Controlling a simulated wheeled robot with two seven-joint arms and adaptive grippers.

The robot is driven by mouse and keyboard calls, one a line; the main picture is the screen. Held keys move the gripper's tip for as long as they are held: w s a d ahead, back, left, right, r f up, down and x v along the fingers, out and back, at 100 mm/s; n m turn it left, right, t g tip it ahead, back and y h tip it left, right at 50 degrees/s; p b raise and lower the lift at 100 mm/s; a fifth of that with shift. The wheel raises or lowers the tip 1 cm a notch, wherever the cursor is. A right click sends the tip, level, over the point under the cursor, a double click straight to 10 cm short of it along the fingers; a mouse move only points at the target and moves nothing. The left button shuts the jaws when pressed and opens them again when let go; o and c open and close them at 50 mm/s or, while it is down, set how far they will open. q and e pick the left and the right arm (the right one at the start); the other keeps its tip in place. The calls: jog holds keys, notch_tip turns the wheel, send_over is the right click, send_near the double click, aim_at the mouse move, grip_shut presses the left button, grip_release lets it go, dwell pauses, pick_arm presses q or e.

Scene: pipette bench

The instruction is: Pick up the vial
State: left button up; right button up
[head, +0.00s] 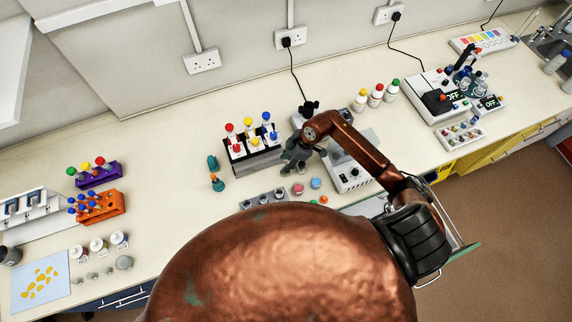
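Several capped vials (249,126) with red, yellow and blue caps stand upright in a dark and grey rack (258,163) at the middle of the bench. I cannot tell which one the task means. My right arm reaches in from the right, and my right gripper (291,168) is just right of this rack, pointing down over the bench. Its fingers are small and dark here; I cannot tell whether they are open or shut, and I see no vial clearly between them. My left gripper is not in view.
A white instrument box (352,175) stands close right of my gripper. Small teal bottles (217,183) are left of the rack. A purple rack (99,176) and an orange rack (98,208) with tubes stand far left. Reagent bottles (376,96) stand behind.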

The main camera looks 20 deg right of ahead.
jog(key=c, duration=0.8)
jog(key=shift+r, duration=0.1)
jog(key=shift+c, duration=0.2)
